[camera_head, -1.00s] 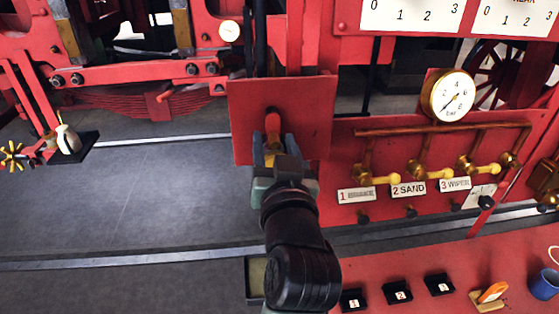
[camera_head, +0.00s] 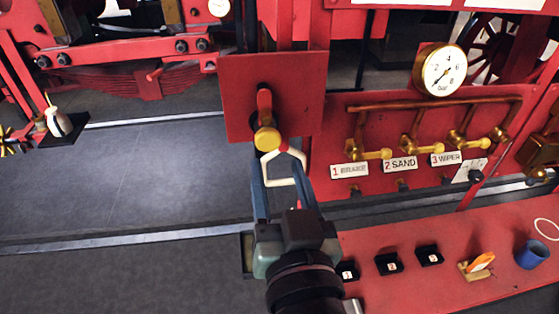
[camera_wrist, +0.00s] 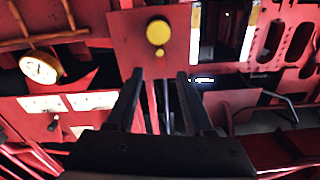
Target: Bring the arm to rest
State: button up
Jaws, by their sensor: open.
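My gripper (camera_head: 278,168) is open and empty in the head view, with its two fingers pointing up and away. It is just below a red lever with a yellow round knob (camera_head: 267,138), mounted on a square red plate (camera_head: 240,95). The fingers look apart from the knob. In the wrist view my gripper (camera_wrist: 159,75) shows its two dark fingers spread, with the yellow knob (camera_wrist: 158,32) beyond and above the tips. A pale angular shape between the fingers in the head view is unclear.
Right of the plate, brass valves (camera_head: 370,154) with yellow handles sit above labels, under a pressure gauge (camera_head: 443,70). A red bench (camera_head: 400,288) at lower right holds black blocks, an orange item and a blue cup (camera_head: 531,254). An oil can (camera_head: 57,120) stands left. Grey floor lies between.

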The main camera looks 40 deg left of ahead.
dwell(0.6)
jog(key=w+d+r+m+t+h+b, duration=0.1)
jog(key=w+d+r+m+t+h, duration=0.15)
jog(key=w+d+r+t, duration=0.3)
jog(key=w+d+r+m+t+h+b, duration=0.1)
jog(key=w+d+r+t+h+b, duration=0.2)
jog(key=d+r, duration=0.45)
jog(key=s+d+r+m+t+h, duration=0.2)
jog(key=s+d+r+t+h, duration=0.1)
jog(key=r, duration=0.4)
jog(key=s+d+r+m+t+h, duration=0.2)
jog(key=d+r+t+h, duration=0.2)
jog(key=d+r+h, duration=0.1)
jog(key=shift+s+r, duration=0.4)
jog(key=shift+r, duration=0.45)
jog(key=shift+m, duration=0.25)
